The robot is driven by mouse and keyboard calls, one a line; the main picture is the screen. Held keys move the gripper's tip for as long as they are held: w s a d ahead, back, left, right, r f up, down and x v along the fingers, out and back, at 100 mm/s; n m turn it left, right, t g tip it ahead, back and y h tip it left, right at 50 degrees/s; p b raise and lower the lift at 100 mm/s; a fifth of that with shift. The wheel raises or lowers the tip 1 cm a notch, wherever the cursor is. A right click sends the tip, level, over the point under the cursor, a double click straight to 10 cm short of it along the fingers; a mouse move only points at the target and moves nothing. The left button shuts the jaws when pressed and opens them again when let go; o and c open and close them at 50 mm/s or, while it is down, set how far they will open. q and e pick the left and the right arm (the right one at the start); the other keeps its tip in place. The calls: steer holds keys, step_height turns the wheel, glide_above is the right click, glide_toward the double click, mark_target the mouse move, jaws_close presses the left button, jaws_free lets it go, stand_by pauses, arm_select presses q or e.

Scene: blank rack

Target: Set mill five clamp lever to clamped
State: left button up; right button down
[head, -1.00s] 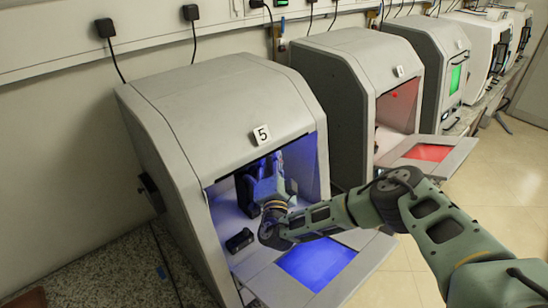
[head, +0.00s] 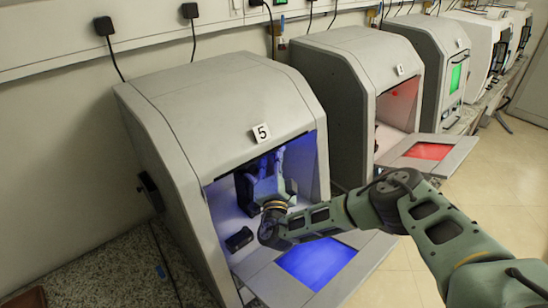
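Mill five (head: 215,105) is the grey enclosure marked 5, with its front door (head: 355,280) folded down and blue light inside. My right arm reaches in from the right, and my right gripper (head: 268,172) is inside the opening, in shadow among dark parts. Its fingertips are not clear, so I cannot tell whether it is open or touching anything. A small black block (head: 240,239) sits on the mill's floor, left of my wrist. I cannot make out the clamp lever for certain. My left gripper is out of view.
The neighbouring mill (head: 345,85) stands to the right with its door down and a red panel (head: 428,151). A further machine has a green screen (head: 456,78). Cables hang on the wall behind. Floor is clear at the right.

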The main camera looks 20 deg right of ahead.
steer(key=f+m+t+h+b, duration=0.1)
steer(key=m+b, duration=0.1)
steer(key=b, duration=0.1)
steer(key=shift+s+f+h, duration=0.1)
steer(key=shift+f+h, duration=0.1)
steer(key=shift+h, duration=0.2)
steer(key=c, duration=1.9)
jaws_free()
steer(key=shift+a, duration=0.1)
steer(key=shift+o, duration=0.2)
